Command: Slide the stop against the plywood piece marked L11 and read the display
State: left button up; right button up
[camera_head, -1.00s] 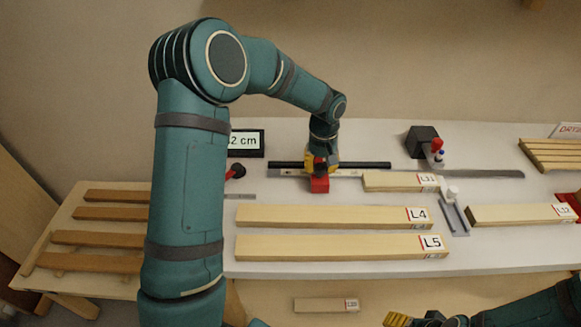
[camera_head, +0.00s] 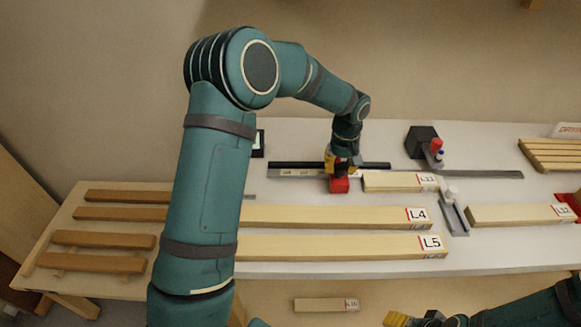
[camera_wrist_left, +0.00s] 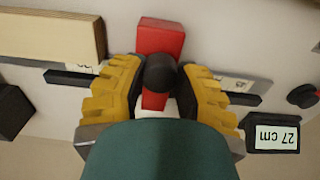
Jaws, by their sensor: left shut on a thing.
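The red stop (camera_head: 339,185) sits on the measuring rail (camera_head: 300,172). My left gripper (camera_head: 342,165) is shut on the stop's black knob; in the left wrist view, yellow fingers flank that knob (camera_wrist_left: 161,73). The plywood piece marked L11 (camera_head: 390,181) lies along the rail just right of the stop, with a small gap between them. This piece also shows in the left wrist view (camera_wrist_left: 45,38), apart from the stop (camera_wrist_left: 160,38). The display (camera_wrist_left: 277,137) reads 27 cm, upside down there; my left arm hides most of it in the head view. My right gripper (camera_head: 400,318) is at the bottom edge, its fingers unclear.
Long boards L4 (camera_head: 320,216) and L5 (camera_head: 330,246) lie in front of the rail. Board L12 (camera_head: 515,214) lies at the right, beyond a grey metal fixture (camera_head: 455,218). A black block (camera_head: 421,141) with small bottles stands behind. Brown slats (camera_head: 110,213) lie at left.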

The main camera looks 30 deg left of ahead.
pick_arm(q)
jog(key=shift+w+d, duration=0.15)
jog(key=shift+d, duration=0.3)
jog(key=shift+w+d+p, duration=0.15)
jog(key=shift+w+d, duration=0.4)
jog(key=shift+d, duration=0.3)
jog(key=shift+w+d+p, duration=0.15)
jog(key=shift+w+d, duration=0.4)
jog(key=shift+d, duration=0.25)
jog(key=o, duration=1)
jog(key=shift+r, duration=0.1)
notch_tip(320, 180, up, 9)
jog(key=p, duration=0.6)
